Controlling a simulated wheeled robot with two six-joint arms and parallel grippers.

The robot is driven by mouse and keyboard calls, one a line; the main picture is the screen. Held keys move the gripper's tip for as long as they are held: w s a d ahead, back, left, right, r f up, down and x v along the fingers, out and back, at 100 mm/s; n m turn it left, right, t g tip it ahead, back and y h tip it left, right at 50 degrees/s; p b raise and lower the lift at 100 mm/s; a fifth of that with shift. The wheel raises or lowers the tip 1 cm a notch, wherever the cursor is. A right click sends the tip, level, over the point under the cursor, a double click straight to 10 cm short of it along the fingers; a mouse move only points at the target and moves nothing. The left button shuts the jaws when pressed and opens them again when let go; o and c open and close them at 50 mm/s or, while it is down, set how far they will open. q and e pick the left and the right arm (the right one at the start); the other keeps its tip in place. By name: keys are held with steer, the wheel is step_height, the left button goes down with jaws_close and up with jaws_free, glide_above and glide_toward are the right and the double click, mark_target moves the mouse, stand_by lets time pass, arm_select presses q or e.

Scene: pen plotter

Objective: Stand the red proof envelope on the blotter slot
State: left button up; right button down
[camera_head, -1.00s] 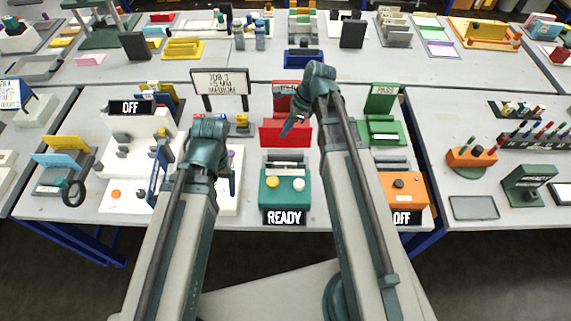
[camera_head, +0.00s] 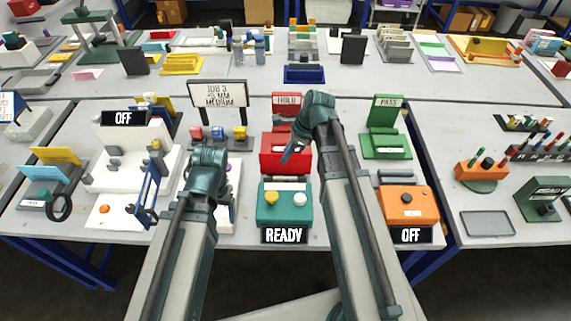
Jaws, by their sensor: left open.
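The red proof envelope (camera_head: 272,160) is an upright red panel in front of the red HOLD stand (camera_head: 287,99). My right gripper (camera_head: 288,154) is at its upper right part and appears shut on it, though the arm hides part of the contact. The envelope's lower edge is just behind the teal READY unit (camera_head: 268,213), over the place where a pale slotted block, which I take for the blotter slot, showed earlier. I cannot tell whether it is seated. My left gripper (camera_head: 224,190) is open and empty, over the white equipment left of the teal unit.
A green PASS stand (camera_head: 388,112) and an orange OFF unit (camera_head: 406,204) are on the right. A job sign (camera_head: 218,94) and a white OFF machine (camera_head: 120,165) are on the left. Bare table shows behind the HOLD stand.

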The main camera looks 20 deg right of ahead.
mark_target(286, 174)
arm_select(q)
step_height(286, 174, down, 3)
steer(key=shift+f+b, duration=0.1)
steer(key=shift+b, duration=1.1)
arm_select(e)
step_height(286, 174, down, 3)
steer(key=shift+f, duration=0.1)
steer(key=c, duration=1)
jaws_free()
steer(key=shift+c, duration=0.2)
